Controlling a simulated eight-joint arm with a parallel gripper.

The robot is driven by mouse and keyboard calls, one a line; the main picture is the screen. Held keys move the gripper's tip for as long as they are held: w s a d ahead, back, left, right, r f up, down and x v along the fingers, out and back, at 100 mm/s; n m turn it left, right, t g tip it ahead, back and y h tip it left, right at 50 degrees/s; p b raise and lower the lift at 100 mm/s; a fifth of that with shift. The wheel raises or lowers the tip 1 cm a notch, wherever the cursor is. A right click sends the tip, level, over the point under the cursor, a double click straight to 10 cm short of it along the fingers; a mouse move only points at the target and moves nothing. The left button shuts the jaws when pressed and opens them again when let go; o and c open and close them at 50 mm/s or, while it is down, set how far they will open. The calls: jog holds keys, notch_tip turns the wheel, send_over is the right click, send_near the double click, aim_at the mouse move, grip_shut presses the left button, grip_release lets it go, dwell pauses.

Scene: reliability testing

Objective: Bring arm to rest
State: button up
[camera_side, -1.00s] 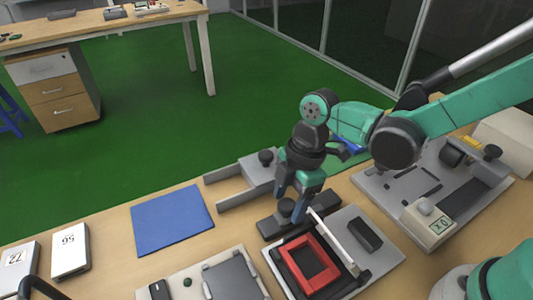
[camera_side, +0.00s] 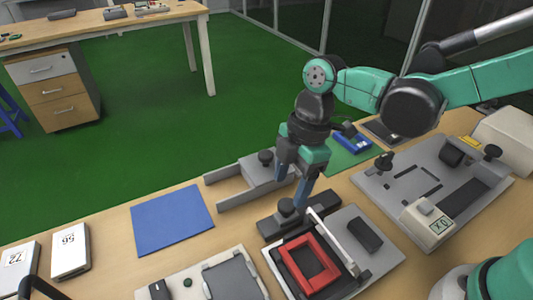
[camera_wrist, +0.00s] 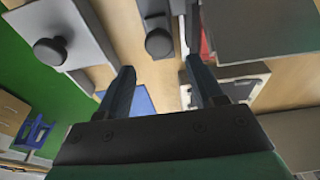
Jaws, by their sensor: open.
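My gripper (camera_side: 291,186) is open and empty. It hangs fingers down above the dark block with a round knob (camera_side: 287,207), near the middle of the bench. In the wrist view my gripper (camera_wrist: 163,88) shows two dark blue fingers spread apart with nothing between them. My green arm reaches in from the right in the side view. I cannot tell the exact height of the fingertips above the knob.
A fixture with a red frame (camera_side: 291,268) stands in front of my gripper. A grey forked fixture (camera_side: 233,197) is behind and left. A blue mat (camera_side: 172,221) lies farther left. A grey machine (camera_side: 372,193) stands right. White numbered boxes (camera_side: 70,250) sit far left.

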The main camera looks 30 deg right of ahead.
jog(key=s+d+r+m+t+h, duration=0.1)
jog(key=d+r+m+t, duration=0.1)
jog(key=d+m, duration=0.5)
jog(key=s+d+r+m+t+h, duration=0.1)
jog(key=d+r+m+t, duration=0.2)
jog(key=m, duration=0.8)
jog(key=d+t, duration=0.2)
jog(key=d, duration=0.2)
jog(key=shift+s+d+r, duration=0.15)
jog(key=shift+s+d, duration=0.15)
jog(key=shift+s, duration=0.05)
